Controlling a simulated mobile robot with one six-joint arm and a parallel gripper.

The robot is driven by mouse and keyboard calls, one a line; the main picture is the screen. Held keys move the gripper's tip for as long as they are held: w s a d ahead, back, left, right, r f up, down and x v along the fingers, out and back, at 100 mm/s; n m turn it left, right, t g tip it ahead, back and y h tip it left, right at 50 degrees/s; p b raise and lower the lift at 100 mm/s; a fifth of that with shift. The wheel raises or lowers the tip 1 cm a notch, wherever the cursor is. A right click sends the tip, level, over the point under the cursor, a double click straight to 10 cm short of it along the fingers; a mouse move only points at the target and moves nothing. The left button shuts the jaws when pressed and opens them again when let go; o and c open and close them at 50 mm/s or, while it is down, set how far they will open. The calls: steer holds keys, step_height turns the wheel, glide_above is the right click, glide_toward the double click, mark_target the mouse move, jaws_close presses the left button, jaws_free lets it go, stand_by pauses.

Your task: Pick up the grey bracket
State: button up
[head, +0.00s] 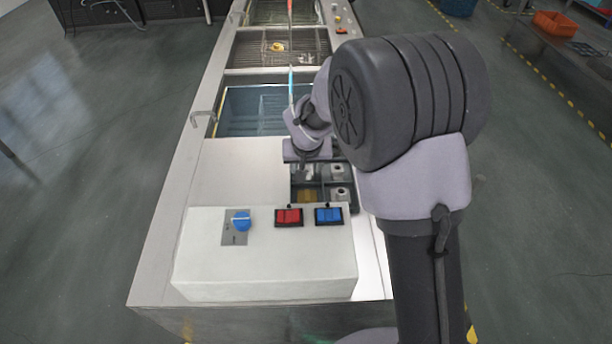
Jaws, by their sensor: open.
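A dark compartment tray (354,208) sits on the white top of the tank unit, behind the control box. Small grey metal parts lie in its right compartments, one towards the back (337,171) and one nearer the front (340,194). A brass-coloured part (307,196) lies in a front left compartment. I cannot tell which grey part is the bracket; it may be hidden under my gripper. My gripper (306,172) is over the back left of the tray, open, with its fingers small and partly hidden. I see nothing held in it.
The control box (265,270) with a blue knob (241,221), a red switch (288,217) and a blue switch (328,215) stands in front. A liquid-filled tank (250,108) and a mesh basket (270,48) lie behind. The white top left of the tray is clear.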

steer(key=shift+w+f, duration=0.25)
steer(key=shift+f, duration=0.35)
steer(key=shift+r, duration=0.15)
steer(key=shift+c, duration=0.5)
jaws_close()
